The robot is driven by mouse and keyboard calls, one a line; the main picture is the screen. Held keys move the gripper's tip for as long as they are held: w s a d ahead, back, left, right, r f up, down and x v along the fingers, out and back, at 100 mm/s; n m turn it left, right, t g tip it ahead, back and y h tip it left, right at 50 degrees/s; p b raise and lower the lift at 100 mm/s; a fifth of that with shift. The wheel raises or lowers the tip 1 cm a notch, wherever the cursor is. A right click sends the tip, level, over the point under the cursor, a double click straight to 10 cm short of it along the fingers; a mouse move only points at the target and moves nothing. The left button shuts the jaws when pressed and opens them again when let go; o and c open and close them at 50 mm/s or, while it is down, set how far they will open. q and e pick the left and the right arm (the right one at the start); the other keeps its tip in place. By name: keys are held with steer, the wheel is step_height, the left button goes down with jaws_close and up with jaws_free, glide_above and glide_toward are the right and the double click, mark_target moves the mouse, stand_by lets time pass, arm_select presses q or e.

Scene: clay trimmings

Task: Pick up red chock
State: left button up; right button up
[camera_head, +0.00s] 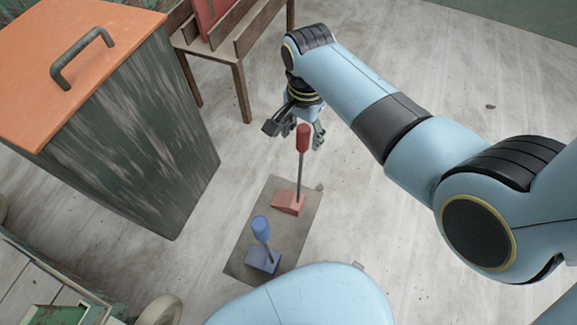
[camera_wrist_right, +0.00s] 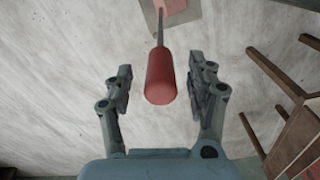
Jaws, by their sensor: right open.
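The red chock (camera_head: 289,204) is a wedge on a dark mat (camera_head: 243,237) on the floor. A thin grey rod rises from it to a red cylindrical grip (camera_head: 303,137). My right gripper (camera_head: 303,134) is open at the height of this grip. In the right wrist view the red grip (camera_wrist_right: 160,78) lies between the two spread fingers (camera_wrist_right: 160,88), with a gap visible on each side. The chock's wedge is mostly cut off at the top of that view. My left gripper is not in view.
A blue chock (camera_head: 262,261) with a blue grip stands on the same mat, nearer to me. A large bin with an orange lid (camera_head: 80,50) stands at left. A wooden rack (camera_head: 225,50) is behind the gripper. Floor right of the mat is clear.

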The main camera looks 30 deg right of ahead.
steer(key=shift+r, duration=0.1)
steer(key=shift+c, duration=0.3)
steer(key=c, duration=0.9)
steer(key=shift+c, duration=0.9)
steer(key=shift+w, duration=0.1)
